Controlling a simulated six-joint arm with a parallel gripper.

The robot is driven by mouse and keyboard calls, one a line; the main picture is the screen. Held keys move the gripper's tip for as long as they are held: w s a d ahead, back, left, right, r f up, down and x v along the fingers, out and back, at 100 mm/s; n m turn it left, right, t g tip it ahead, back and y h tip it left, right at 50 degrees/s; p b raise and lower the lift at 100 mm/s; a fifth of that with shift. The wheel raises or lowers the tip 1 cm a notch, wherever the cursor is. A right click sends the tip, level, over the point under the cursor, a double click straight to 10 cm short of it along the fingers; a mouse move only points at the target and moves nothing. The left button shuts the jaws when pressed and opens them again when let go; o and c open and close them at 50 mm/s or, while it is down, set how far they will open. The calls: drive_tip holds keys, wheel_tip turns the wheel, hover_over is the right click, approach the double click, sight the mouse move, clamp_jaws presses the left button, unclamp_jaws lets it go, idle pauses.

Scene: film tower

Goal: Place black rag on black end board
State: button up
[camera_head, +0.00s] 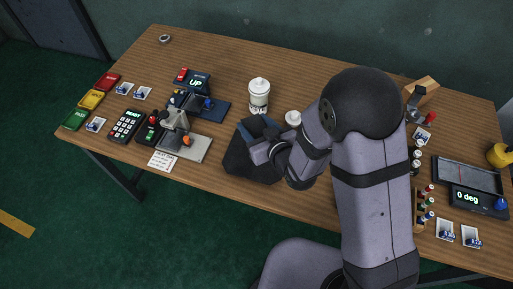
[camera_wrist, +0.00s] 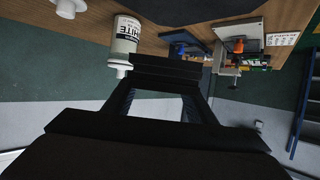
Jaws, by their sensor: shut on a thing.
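My gripper (camera_wrist: 165,82) shows in the wrist view with its two fingers shut on a black piece (camera_wrist: 165,66) spanning their tips, which looks like the black rag. I cannot surely pick out the black end board in either view.
The white bottle (camera_head: 259,95) stands close to my gripper, with a white lidded thing (camera_head: 293,118) beside it. A blue board (camera_head: 214,107) and a pale board with a clamp (camera_head: 194,148) lie left. A dark tray (camera_head: 467,177) and small bottles stand right.

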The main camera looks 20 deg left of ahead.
drive_tip(key=shift+f+p, duration=0.45)
drive_tip(key=shift+f, duration=4.35)
drive_tip(key=shift+f, duration=0.2)
drive_tip(key=o, duration=1.1)
drive_tip(key=shift+c, duration=0.2)
drive_tip(key=shift+d+r, duration=0.1)
drive_tip(key=shift+r, duration=0.15)
drive_tip(key=v, duration=0.9)
drive_tip(key=shift+s+d+r, duration=0.1)
drive_tip(key=shift+r, duration=0.05)
drive_tip(key=shift+s+d+r+p, duration=0.15)
drive_tip(key=shift+s+r+p, duration=0.1)
drive_tip(key=shift+p, duration=0.45)
drive_tip(key=shift+p+v, duration=0.9)
drive_tip(key=shift+p, duration=0.25)
